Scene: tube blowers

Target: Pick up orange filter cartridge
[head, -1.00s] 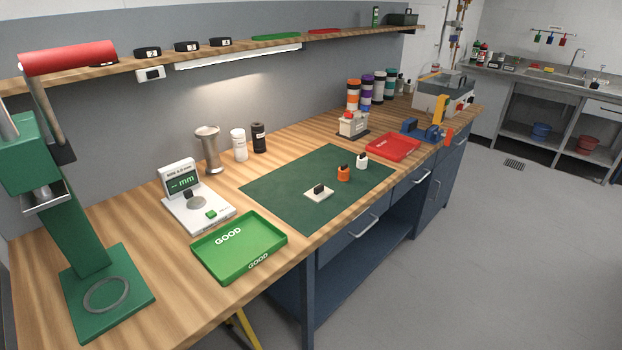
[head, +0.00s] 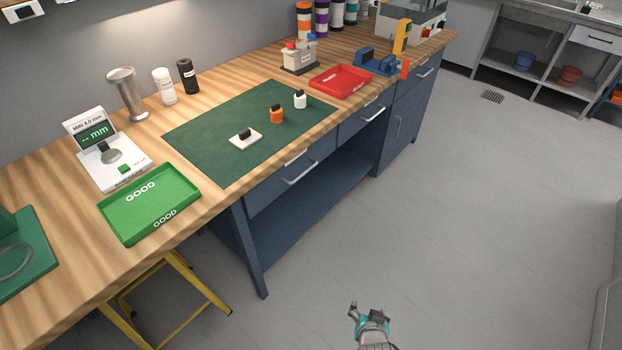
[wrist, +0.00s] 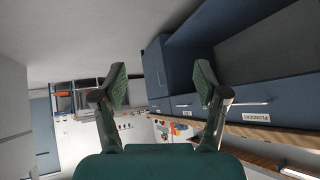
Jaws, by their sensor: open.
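The orange filter cartridge (head: 277,115) is a small orange piece with a dark top. It stands on the green mat (head: 215,133) on the workbench, between a white cartridge with a dark top (head: 300,99) and a white block with a dark knob (head: 245,138). My gripper (head: 368,312) is low in the head view, over the floor in front of the bench and well apart from the cartridge. In the wrist view my gripper (wrist: 162,88) has its two fingers spread wide with nothing between them. I cannot make out the orange cartridge in the wrist view.
A green GOOD tray (head: 150,205) and a gauge with a display (head: 108,155) stand left of the mat. A red tray (head: 341,79) and a blue fixture (head: 378,63) stand right. A yellow stool (head: 175,295) is under the bench's left part. The floor in front is clear.

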